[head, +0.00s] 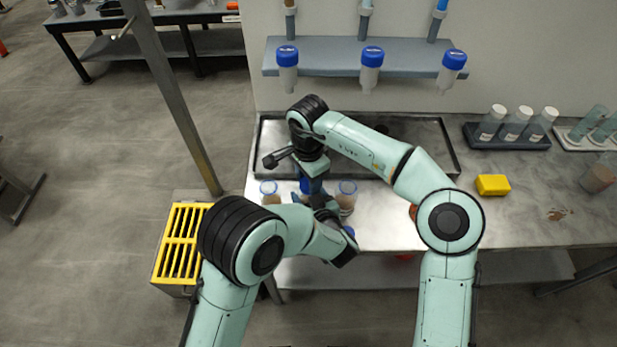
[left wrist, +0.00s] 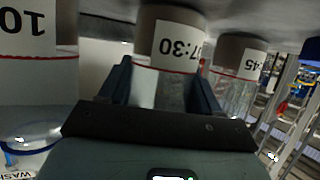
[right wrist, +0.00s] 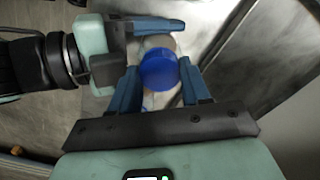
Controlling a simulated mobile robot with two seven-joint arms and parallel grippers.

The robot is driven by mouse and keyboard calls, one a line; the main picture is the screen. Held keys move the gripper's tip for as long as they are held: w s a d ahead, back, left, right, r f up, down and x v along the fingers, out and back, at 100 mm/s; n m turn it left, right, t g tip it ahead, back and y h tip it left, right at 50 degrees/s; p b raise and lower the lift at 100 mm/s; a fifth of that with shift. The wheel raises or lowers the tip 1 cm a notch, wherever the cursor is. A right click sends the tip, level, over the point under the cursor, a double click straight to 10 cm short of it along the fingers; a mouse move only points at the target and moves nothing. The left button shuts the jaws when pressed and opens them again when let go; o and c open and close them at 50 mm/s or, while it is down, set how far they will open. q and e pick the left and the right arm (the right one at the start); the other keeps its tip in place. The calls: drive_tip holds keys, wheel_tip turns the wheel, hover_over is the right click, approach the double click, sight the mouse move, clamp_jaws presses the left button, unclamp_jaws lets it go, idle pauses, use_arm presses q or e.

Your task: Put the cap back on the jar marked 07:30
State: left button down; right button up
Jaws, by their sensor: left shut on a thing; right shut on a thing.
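The jar marked 07:30 (left wrist: 172,52) stands between the fingers of my left gripper (left wrist: 163,88) in the left wrist view, clear with brown contents and a red line. In the head view it is mostly hidden by my arms. My right gripper (right wrist: 158,78) is shut on a blue cap (right wrist: 159,70), seen from above in the right wrist view. The cap (head: 306,186) also shows in the head view, above the left gripper. A round brownish shape shows just past the cap; I cannot tell whether the cap touches the jar's mouth.
Neighbouring jars stand close on both sides, at left (head: 270,189) and right (head: 346,194). Blue-capped bottles hang below a wall shelf (head: 325,57). A yellow block (head: 493,185) sits right of a shallow tray (head: 452,150).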

use_arm(q)
drive_tip(key=shift+d, duration=0.15)
use_arm(e)
drive_tip(key=m, duration=2.1)
drive_tip(key=o, duration=1.2)
drive_tip(key=shift+r, duration=2.25)
drive_tip(key=shift+c, duration=0.2)
